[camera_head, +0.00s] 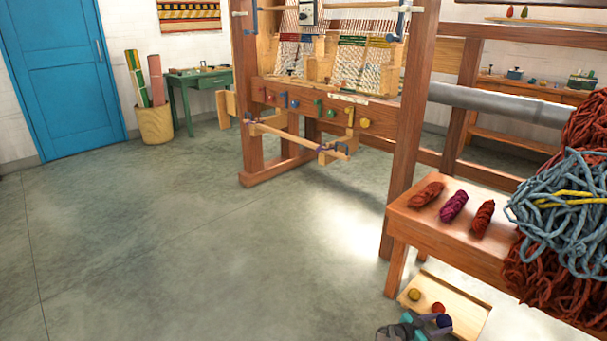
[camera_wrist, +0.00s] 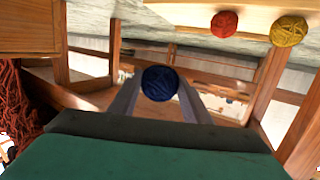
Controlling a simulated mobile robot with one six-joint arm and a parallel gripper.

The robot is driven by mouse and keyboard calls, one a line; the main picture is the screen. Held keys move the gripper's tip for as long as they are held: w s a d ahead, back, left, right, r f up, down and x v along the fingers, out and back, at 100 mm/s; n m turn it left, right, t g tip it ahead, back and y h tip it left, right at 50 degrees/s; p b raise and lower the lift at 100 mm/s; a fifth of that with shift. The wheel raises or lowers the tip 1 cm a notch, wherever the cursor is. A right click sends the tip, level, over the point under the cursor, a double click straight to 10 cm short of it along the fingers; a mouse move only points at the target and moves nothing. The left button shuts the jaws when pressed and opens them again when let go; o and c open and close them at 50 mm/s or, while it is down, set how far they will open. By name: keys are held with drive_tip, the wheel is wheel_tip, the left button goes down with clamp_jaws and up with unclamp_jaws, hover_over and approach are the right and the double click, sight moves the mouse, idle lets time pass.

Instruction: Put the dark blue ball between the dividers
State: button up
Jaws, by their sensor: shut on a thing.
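The dark blue ball (camera_wrist: 159,83) is held between the two grey fingers of my gripper (camera_wrist: 159,92) in the wrist view. In the head view the ball (camera_head: 444,321) shows at the bottom, at the end of my gripper (camera_head: 437,322). It overlaps the near edge of a pale wooden tray (camera_head: 463,307), and I cannot tell its height above it. A yellow ball (camera_head: 414,295) and a red ball (camera_head: 438,308) lie on the tray; both show in the wrist view, red (camera_wrist: 224,24) and yellow (camera_wrist: 289,31). I cannot make out dividers clearly.
A wooden bench (camera_head: 430,227) with several skeins (camera_head: 453,206) stands above and behind the tray. A large heap of blue-grey yarn (camera_head: 570,210) and rust yarn (camera_head: 540,275) hangs at the right. The loom (camera_head: 330,90) stands behind. The floor (camera_head: 170,240) to the left is clear.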

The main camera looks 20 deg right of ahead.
drive_tip(key=w+a+r+n+t, duration=0.2)
drive_tip(key=w+a+r+t, duration=0.1)
drive_tip(key=w+r, duration=0.7)
drive_tip(key=w+a+r+n+t, duration=0.3)
drive_tip(key=w+r+t, duration=0.1)
drive_tip(key=w+r, duration=0.65)
drive_tip(key=w+a+r+n+t+y, duration=0.6)
drive_tip(key=w+a+r+n+t, duration=0.15)
drive_tip(key=w+a+r, duration=0.85)
drive_tip(key=s+a+r+n+t+y, duration=0.15)
drive_tip(key=a+r+n+y, duration=0.35)
drive_tip(key=a, duration=0.6)
drive_tip(key=a+r+n+t+y, duration=0.2)
drive_tip(key=a+r+n+y, duration=0.3)
drive_tip(key=a, duration=0.6)
drive_tip(key=s+a+r+n+g+y, duration=0.1)
drive_tip(key=s+a+n+g+y, duration=0.2)
drive_tip(key=s+a+y, duration=0.3)
drive_tip(key=s+a+r+n+g+y+p, duration=0.1)
drive_tip(key=s+a+n+g+y, duration=0.2)
drive_tip(key=a, duration=0.9)
drive_tip(key=s+n+y, duration=0.2)
drive_tip(key=s+y, duration=0.2)
drive_tip(key=s, duration=0.1)
drive_tip(key=shift+g, duration=0.4)
wheel_tip(320, 180, up, 16)
drive_tip(key=p, duration=2.4)
drive_tip(key=shift+w+a+r, duration=0.1)
drive_tip(key=shift+r, duration=0.1)
